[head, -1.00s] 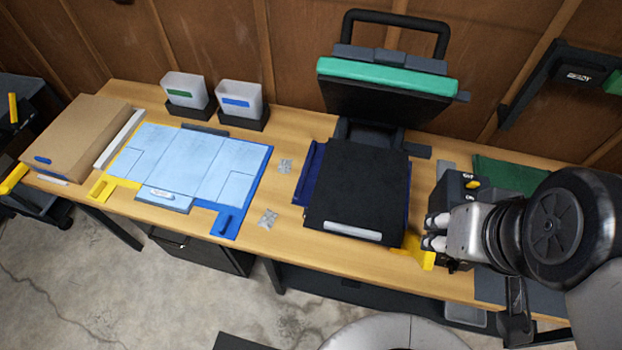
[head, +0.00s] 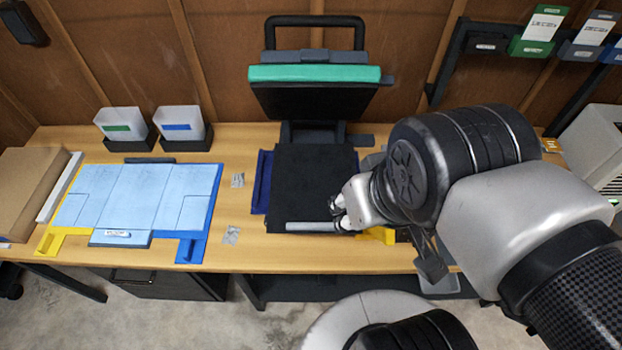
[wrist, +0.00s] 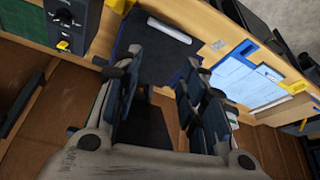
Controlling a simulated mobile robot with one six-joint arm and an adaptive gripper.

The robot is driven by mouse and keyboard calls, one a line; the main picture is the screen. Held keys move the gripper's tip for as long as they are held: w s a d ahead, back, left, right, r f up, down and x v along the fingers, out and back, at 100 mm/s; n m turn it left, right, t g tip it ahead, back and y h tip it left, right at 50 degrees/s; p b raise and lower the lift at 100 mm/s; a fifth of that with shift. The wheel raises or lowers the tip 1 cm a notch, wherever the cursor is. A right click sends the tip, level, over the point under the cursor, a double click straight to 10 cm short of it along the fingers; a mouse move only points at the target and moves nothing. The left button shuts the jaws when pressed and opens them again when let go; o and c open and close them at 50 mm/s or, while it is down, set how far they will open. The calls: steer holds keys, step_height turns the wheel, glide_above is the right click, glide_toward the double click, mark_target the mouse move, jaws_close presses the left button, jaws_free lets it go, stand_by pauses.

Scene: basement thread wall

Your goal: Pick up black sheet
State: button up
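The black sheet (head: 312,180) lies flat on the press under its raised lid, with a pale grey strip (head: 308,227) along its front edge. Its edges are hard to tell from the dark press bed below. It also shows in the wrist view (wrist: 157,62), beyond the fingers. My gripper (head: 338,217) is over the sheet's front right corner in the head view. In the wrist view my gripper (wrist: 163,62) has its two fingers apart with nothing between them. Whether a fingertip touches the sheet cannot be told.
The press lid (head: 314,74) stands raised behind the sheet. A light-blue board (head: 130,197) with yellow and blue edges lies left. Two white bins (head: 180,122) stand behind it. A dark control box (wrist: 72,17) is beside the press.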

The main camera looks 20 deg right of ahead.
steer(key=shift+c, duration=0.2)
steer(key=m+g+y+p, duration=0.2)
steer(key=m+g, duration=0.2)
steer(key=m, duration=1.7)
glide_above(315, 225)
steer(key=f, duration=1.4)
steer(key=d+f, duration=0.1)
steer(key=f, duration=0.5)
steer(key=shift+f, duration=0.4)
steer(key=f+b, duration=0.2)
steer(key=f, duration=0.1)
steer(key=a+f+b, duration=0.1)
steer(key=f, duration=0.1)
steer(key=shift+f, duration=0.15)
steer(key=shift+d, duration=0.1)
steer(key=shift+c, duration=0.4)
jaws_close()
